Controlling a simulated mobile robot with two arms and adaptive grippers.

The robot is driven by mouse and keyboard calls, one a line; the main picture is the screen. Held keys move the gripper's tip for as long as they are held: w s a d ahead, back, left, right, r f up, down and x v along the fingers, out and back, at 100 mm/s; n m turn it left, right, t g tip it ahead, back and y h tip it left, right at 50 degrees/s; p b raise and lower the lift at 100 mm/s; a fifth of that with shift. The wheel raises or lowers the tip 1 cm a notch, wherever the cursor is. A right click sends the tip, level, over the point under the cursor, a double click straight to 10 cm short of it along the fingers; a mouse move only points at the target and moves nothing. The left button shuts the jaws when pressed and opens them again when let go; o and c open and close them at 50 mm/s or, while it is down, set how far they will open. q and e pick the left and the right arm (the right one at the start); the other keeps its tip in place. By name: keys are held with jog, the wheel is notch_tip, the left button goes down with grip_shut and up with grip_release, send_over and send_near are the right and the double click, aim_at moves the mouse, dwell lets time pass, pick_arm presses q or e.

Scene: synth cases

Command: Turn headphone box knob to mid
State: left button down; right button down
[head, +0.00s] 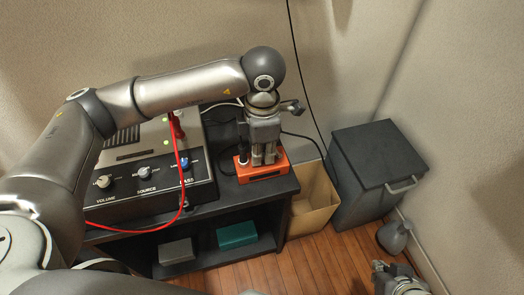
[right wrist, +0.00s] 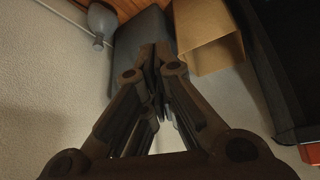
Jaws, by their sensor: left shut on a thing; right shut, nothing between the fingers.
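The small orange headphone box (head: 262,173) sits on the right end of the black shelf top. A dark plug with a pale ring (head: 243,159) stands at its left side. My left gripper (head: 264,160) points down onto the box from above, its fingers shut at the top face. The knob is hidden behind the fingers, so its angle cannot be seen. My right gripper (head: 400,284) is at the bottom right, away from the box. In the right wrist view my right gripper (right wrist: 154,52) is shut and empty; an orange corner shows at that view's right edge.
A grey console (head: 140,165) with knobs and a red cable stands left of the box. A tan bin (head: 313,205) and dark lidded container (head: 378,165) stand right of the shelf (head: 220,208). A grey jug-like object (head: 393,237) is on the wooden floor (head: 325,262).

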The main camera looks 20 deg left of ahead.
pick_arm(q)
jog(key=c, duration=1.4)
grip_release()
pick_arm(e)
jog(key=shift+w+a+r+t, duration=0.2)
jog(key=shift+w+t, duration=0.1)
jog(key=shift+w, duration=0.2)
jog(key=shift+w+a+r+t, duration=0.1)
jog(key=shift+w+r+t, duration=0.15)
jog(key=shift+w, duration=0.25)
pick_arm(q)
jog(key=shift+o, duration=0.2)
jog(key=shift+r, duration=0.1)
pick_arm(e)
jog(key=shift+f, duration=0.1)
pick_arm(q)
notch_tip(320, 180, up, 12)
jog(key=shift+s, duration=0.15)
jog(key=shift+d, duration=0.1)
